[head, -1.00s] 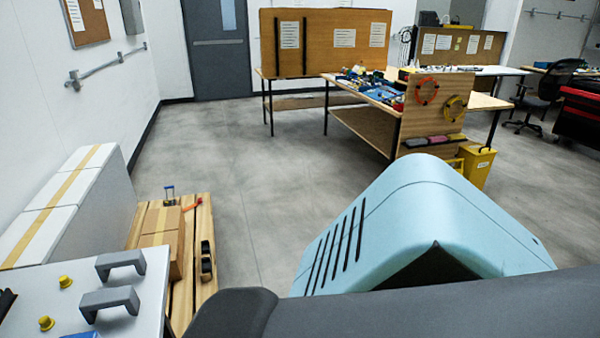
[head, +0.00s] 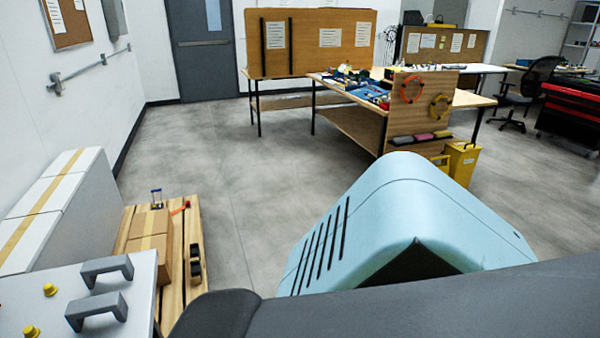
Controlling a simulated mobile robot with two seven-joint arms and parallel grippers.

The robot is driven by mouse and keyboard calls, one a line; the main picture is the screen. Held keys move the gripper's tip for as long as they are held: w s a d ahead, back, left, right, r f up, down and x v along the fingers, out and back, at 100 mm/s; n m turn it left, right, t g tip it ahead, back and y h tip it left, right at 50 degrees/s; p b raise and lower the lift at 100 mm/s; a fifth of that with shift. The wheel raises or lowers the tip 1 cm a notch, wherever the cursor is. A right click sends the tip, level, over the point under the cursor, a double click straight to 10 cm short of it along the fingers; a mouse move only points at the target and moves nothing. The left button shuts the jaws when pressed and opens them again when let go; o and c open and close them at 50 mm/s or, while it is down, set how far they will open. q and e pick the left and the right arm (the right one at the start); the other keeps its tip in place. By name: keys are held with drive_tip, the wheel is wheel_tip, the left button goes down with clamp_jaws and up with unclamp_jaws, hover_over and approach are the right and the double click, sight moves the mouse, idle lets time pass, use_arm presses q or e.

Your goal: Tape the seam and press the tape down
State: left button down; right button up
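A brown cardboard box (head: 151,222) stands on a slatted wooden pallet (head: 191,217) at the lower left of the head view. A paler band runs over the box; I cannot tell whether it is tape on the seam. Dark roll-like items (head: 195,263) are on the pallet to the right of the box. Neither of my grippers is in view.
White boxes (head: 42,194) with a tan strip stand by the left wall. A white panel (head: 125,315) with grey handles and yellow knobs is at the near left. The floor (head: 230,185) beyond the pallet is clear. A workbench (head: 363,128) stands farther back.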

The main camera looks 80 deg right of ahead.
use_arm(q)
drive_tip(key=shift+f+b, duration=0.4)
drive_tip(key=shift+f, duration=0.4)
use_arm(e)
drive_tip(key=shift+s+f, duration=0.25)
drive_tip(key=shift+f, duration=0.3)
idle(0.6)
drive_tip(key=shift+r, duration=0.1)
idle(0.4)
